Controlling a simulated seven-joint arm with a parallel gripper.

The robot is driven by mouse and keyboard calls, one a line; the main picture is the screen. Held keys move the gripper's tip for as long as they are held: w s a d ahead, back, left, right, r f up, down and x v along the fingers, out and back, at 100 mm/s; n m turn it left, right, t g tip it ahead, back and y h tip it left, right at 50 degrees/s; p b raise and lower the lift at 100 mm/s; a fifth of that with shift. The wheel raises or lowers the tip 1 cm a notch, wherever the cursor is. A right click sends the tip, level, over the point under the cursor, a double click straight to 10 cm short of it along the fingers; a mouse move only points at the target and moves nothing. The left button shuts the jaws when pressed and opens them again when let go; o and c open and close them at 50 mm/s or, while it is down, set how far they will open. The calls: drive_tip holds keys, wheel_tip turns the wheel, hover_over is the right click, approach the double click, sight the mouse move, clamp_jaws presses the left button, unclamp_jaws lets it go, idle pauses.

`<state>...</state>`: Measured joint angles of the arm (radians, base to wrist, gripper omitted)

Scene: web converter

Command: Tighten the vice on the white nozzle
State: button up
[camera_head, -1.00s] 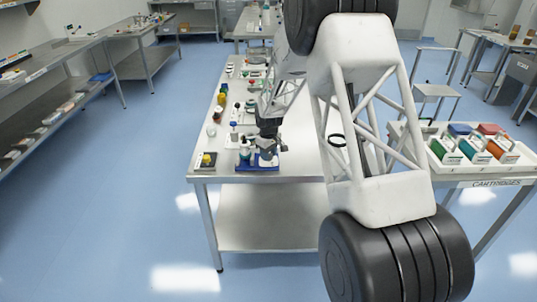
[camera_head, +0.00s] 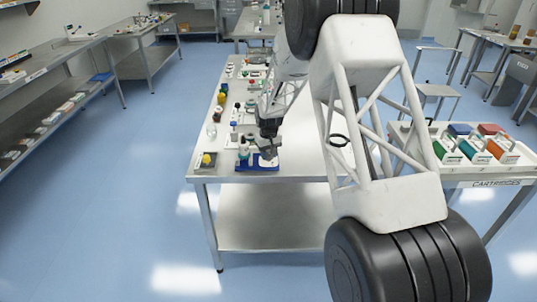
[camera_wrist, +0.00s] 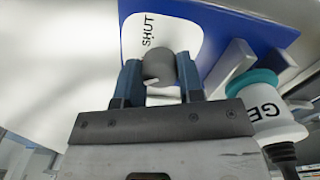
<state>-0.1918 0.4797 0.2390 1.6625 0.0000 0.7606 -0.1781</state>
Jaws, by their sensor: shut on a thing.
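A vice with a blue base (camera_head: 262,168) stands near the front edge of the metal table; its base also fills the top of the wrist view (camera_wrist: 215,22). A white plate (camera_wrist: 190,45) on it reads "SHUT". My gripper (camera_wrist: 159,76) has its two fingers closed on a round grey knob (camera_wrist: 158,64) in front of that plate. In the head view my gripper (camera_head: 267,150) is small over the vice. A white piece with a teal ring (camera_wrist: 268,112), lettered "GE", is beside grey jaw blocks (camera_wrist: 232,68), to the right; it appears to be the nozzle. Jaw contact is unclear.
A small block with a yellow top (camera_head: 207,161) stands left of the vice. Several bottles and small parts line the table's left side. The table (camera_head: 300,170) is bare right of the vice. A tray of cartridges (camera_head: 475,150) stands further right.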

drive_tip(key=m, duration=0.4)
drive_tip(key=shift+m, duration=0.3)
drive_tip(key=m, duration=0.5)
idle(0.3)
drive_tip(key=o, duration=0.9)
drive_tip(key=shift+r, duration=0.1)
drive_tip(key=shift+r, duration=3.8)
